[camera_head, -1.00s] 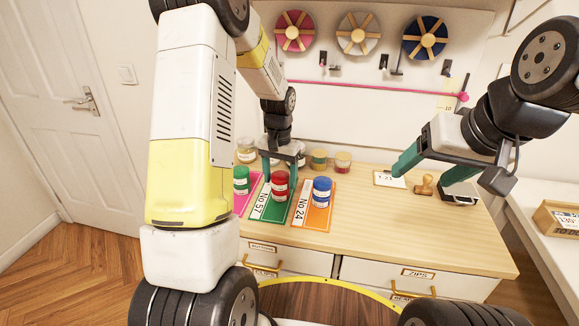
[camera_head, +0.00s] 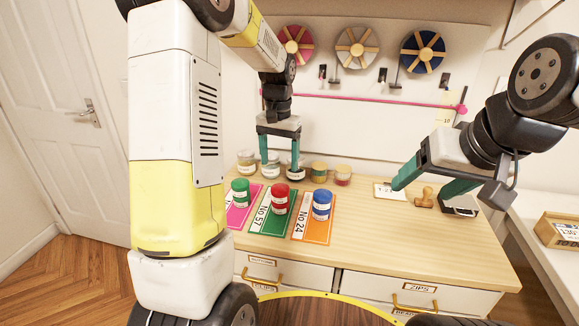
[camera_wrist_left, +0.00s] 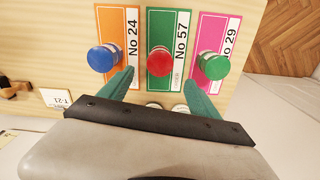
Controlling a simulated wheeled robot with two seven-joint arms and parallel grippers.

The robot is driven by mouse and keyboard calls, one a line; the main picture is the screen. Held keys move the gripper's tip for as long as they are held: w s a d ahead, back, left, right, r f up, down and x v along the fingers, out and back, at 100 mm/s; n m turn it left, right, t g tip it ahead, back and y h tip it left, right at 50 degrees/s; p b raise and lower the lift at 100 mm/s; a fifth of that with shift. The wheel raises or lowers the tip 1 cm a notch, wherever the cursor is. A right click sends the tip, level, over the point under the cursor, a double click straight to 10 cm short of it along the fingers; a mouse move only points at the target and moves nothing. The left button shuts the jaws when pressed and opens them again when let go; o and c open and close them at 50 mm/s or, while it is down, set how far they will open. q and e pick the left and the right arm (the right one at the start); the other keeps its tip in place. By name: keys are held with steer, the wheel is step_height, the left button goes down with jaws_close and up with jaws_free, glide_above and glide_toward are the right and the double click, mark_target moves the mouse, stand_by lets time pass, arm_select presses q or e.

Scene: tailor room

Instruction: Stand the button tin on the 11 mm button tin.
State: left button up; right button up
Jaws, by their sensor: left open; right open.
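Three tins stand upright in the front row: a green-lidded tin (camera_head: 240,193), a red-lidded tin (camera_head: 280,199) and a blue-lidded tin (camera_head: 321,205). Behind them are several more tins, among them a pale-lidded tin (camera_head: 271,167) and a tan tin (camera_head: 319,171). I cannot read the tin labels, so I cannot tell which is 11 mm. My left gripper (camera_head: 280,163) is open and empty above the back row. In the left wrist view its fingers point toward the red lid (camera_wrist_left: 160,62), apart from it. My right gripper (camera_head: 427,183) is open and empty at the right.
The front tins stand on a pink mat (camera_head: 238,219), a green No 57 mat (camera_head: 265,224) and an orange No 24 mat (camera_head: 314,232). A white card (camera_head: 383,190) and a wooden stamp (camera_head: 425,197) lie near my right gripper. The table's front right (camera_head: 420,245) is clear.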

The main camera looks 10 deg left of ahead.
arm_select(q)
steer(key=s+r+t, duration=0.2)
steer(key=s+r, duration=0.8)
steer(key=s+d+r+n+t+h, duration=0.1)
steer(key=s+t, duration=0.3)
steer(key=s, duration=1)
steer(key=shift+d+r+n+h, duration=0.3)
steer(key=shift+d+r+h, duration=0.3)
steer(key=shift+s, duration=0.1)
